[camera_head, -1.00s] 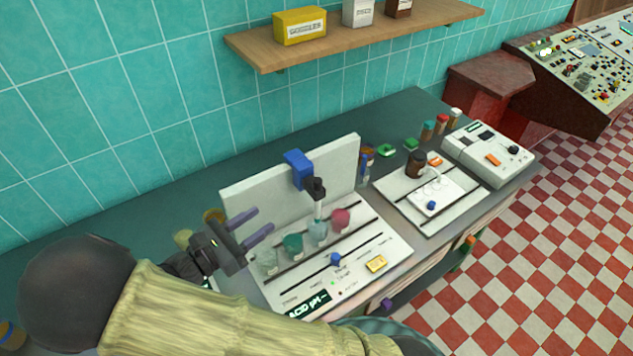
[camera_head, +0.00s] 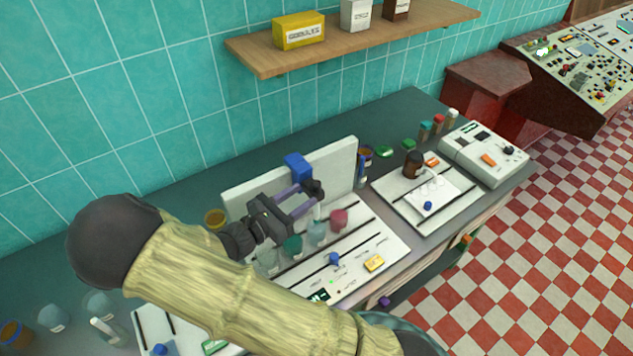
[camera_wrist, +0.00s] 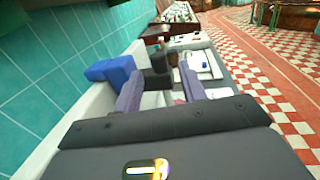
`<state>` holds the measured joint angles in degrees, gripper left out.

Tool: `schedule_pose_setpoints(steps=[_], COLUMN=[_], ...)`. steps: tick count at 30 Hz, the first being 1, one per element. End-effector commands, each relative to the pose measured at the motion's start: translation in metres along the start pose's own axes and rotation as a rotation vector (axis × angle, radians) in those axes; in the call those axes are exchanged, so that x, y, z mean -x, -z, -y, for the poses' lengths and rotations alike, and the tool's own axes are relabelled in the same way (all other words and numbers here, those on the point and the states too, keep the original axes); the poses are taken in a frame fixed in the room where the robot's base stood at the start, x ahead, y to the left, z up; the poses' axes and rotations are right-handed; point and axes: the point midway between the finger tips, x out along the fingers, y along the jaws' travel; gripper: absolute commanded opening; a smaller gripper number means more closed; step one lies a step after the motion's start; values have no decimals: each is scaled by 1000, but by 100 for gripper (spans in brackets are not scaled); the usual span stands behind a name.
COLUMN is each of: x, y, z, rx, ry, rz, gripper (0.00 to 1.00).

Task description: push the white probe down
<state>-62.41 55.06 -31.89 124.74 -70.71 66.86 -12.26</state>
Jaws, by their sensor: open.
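The white probe (camera_head: 317,211) hangs upright below a black holder (camera_head: 313,188), over a pale blue beaker (camera_head: 316,234). The holder is joined to a blue block (camera_head: 297,166) on top of the white back panel (camera_head: 345,165). My gripper (camera_head: 308,197) is open, its two purple fingers reaching toward the holder from the left. In the wrist view, the black holder (camera_wrist: 158,76) shows between and just beyond the fingers of my gripper (camera_wrist: 160,85), with the blue block (camera_wrist: 112,72) at left. I cannot tell whether the fingers touch the holder or probe.
On the white pH board, a teal beaker (camera_head: 292,246) and a pink beaker (camera_head: 339,219) stand on either side of the pale blue one. A second white board (camera_head: 455,205) with a brown bottle (camera_head: 413,163) lies to the right. A wooden shelf (camera_head: 360,40) hangs above.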

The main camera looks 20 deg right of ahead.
Motion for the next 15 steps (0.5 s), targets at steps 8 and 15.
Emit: schedule_pose_setpoints(steps=[8, 15], x=[-46, -59], y=[-2, 0], z=[0, 0], rx=[2, 1], ry=[2, -1], rz=[1, -1], gripper=[41, 41])
